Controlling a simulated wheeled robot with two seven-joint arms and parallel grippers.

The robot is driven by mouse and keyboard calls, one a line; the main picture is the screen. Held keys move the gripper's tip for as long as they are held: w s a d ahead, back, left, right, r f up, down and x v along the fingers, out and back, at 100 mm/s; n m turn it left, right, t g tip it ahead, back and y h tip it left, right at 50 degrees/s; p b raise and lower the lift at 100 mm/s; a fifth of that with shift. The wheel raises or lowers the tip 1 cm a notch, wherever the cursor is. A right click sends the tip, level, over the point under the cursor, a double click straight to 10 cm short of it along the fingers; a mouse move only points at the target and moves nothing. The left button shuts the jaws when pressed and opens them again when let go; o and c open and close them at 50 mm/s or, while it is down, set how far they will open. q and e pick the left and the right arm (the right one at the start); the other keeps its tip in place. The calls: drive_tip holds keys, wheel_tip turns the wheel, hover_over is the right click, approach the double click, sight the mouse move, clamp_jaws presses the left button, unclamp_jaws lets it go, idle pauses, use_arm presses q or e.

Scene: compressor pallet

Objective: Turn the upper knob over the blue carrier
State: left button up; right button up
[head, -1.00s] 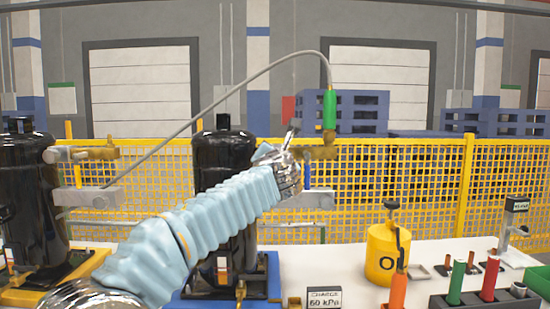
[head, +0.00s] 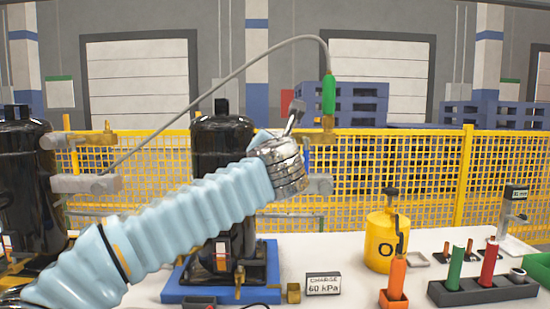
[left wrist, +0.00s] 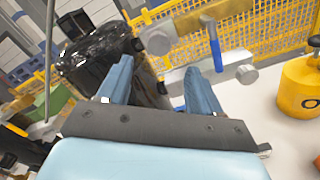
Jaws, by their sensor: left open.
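The blue carrier (head: 273,262) bears a black compressor (head: 222,145) on the white table. Above it, a brass valve (head: 322,137) sits at the foot of a green hose fitting. In the left wrist view, the upper grey knob (left wrist: 157,40) is at the left end of the brass valve (left wrist: 228,10). In the head view my arm hides this knob. My left gripper (head: 278,138) is near the valve. Its blue fingers (left wrist: 160,82) are apart and empty, and the upper knob shows beyond the gap between them. A lower grey knob (left wrist: 247,73) sits on a grey block. My right gripper is not in view.
A grey hose (head: 240,75) arches over to the green fitting (head: 329,102). A second compressor (head: 22,180) stands at left. A yellow pot (head: 380,245), a charge sign (head: 323,284) and a dark tool rack (head: 480,292) stand at right. A yellow mesh fence (head: 400,175) runs behind.

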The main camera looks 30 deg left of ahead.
use_arm(q)
drive_tip(key=v, duration=0.5)
drive_tip(key=shift+s+d, duration=0.1)
drive_tip(key=shift+s, duration=0.1)
